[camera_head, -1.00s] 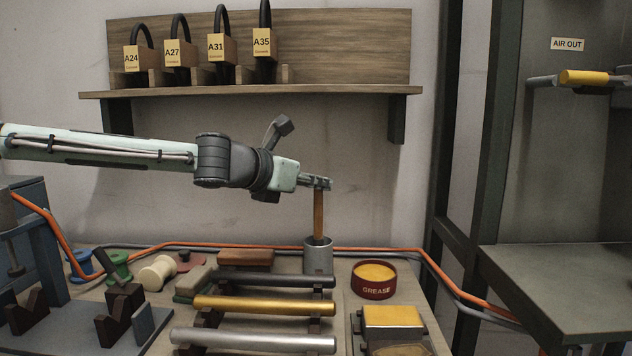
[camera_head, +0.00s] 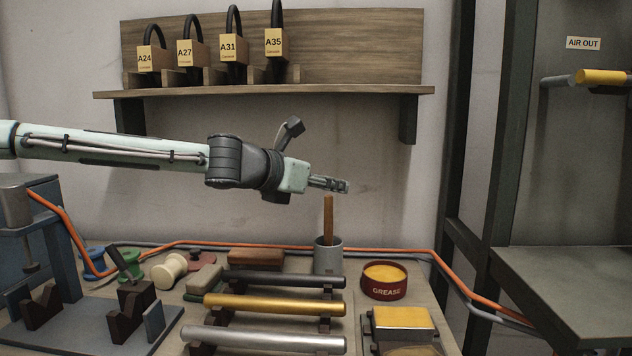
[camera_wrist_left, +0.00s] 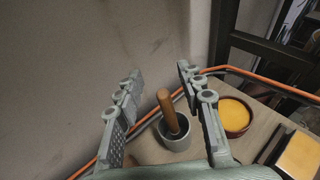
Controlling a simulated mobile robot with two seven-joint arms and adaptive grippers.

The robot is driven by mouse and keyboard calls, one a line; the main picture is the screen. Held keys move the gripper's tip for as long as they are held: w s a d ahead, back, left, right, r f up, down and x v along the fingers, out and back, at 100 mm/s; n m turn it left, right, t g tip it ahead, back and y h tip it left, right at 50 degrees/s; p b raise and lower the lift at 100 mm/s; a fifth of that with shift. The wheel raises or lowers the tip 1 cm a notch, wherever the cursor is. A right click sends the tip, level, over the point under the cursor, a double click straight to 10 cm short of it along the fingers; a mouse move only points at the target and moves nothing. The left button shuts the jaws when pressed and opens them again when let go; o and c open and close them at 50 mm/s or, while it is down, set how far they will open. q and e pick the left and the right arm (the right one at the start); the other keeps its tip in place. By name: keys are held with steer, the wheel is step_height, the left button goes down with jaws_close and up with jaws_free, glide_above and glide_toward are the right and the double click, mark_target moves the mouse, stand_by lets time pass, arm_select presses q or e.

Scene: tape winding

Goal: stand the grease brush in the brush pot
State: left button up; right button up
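The grease brush (camera_head: 328,219) stands handle up in the grey brush pot (camera_head: 328,262), close to upright; its lower end is hidden inside. In the left wrist view the brush's wooden handle (camera_wrist_left: 167,108) rises from the pot (camera_wrist_left: 177,139), leaning a little. My left gripper (camera_head: 345,186) is just above the handle's top, apart from it. In the left wrist view its two fingers (camera_wrist_left: 160,100) are spread wide with nothing between them in their grip. My right gripper is not in view.
A red grease tin (camera_head: 385,290) stands right of the pot, with a yellow-topped box (camera_head: 402,322) in front. Several metal bars (camera_head: 275,305) lie on supports at front left. An orange hose (camera_head: 290,247) runs behind the pot. A shelf (camera_head: 270,91) hangs above.

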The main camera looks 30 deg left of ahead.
arm_select(q)
steer(key=v, duration=1.2)
steer(key=shift+d, duration=0.1)
stand_by(0.9)
